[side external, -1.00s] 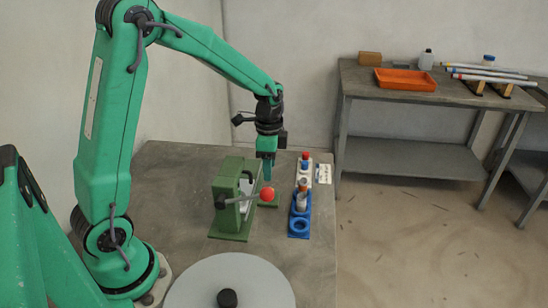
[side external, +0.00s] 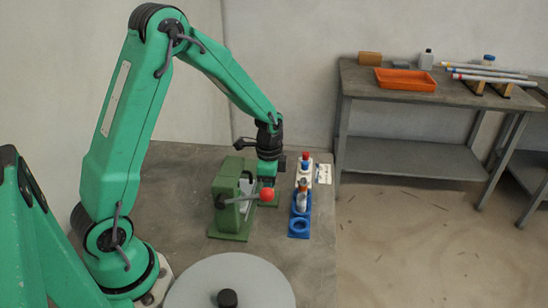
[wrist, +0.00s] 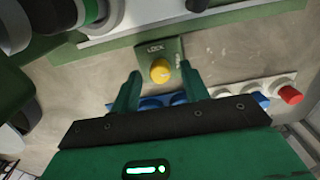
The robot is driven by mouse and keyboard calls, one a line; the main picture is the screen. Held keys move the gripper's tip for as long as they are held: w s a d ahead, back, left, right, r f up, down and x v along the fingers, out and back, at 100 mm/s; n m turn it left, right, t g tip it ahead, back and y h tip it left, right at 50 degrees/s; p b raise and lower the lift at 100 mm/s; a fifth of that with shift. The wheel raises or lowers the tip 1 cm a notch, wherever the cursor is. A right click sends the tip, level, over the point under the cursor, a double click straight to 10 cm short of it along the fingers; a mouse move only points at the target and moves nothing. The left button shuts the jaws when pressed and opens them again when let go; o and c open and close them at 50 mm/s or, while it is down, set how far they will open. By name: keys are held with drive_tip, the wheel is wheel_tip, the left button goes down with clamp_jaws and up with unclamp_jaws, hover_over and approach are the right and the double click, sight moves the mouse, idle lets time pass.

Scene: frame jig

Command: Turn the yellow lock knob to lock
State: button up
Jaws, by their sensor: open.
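The yellow lock knob (wrist: 160,71) sits on a small green plate (wrist: 146,55) in the wrist view. The word LOCK is printed on the plate beside the knob, and a second label at its right side is too small to read. My gripper (wrist: 160,69) is open, with one green finger on each side of the knob in the picture. I cannot tell whether the fingers touch it. In the side view my gripper (side external: 267,181) points down behind the red ball of the jig's lever, and the knob is hidden.
The green frame jig (side external: 226,208) has a lever with a red ball (side external: 267,194) close to my gripper. A blue rack (side external: 299,228) with bottles and a white holder (side external: 305,169) stand just right. A round grey disc (side external: 200,285) lies in front. The far bench holds an orange tray (side external: 405,80).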

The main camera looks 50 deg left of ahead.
drive_tip(key=shift+f, duration=0.3)
clamp_jaws()
drive_tip(key=shift+n, duration=1.5)
unclamp_jaws()
drive_tip(key=shift+r, duration=0.1)
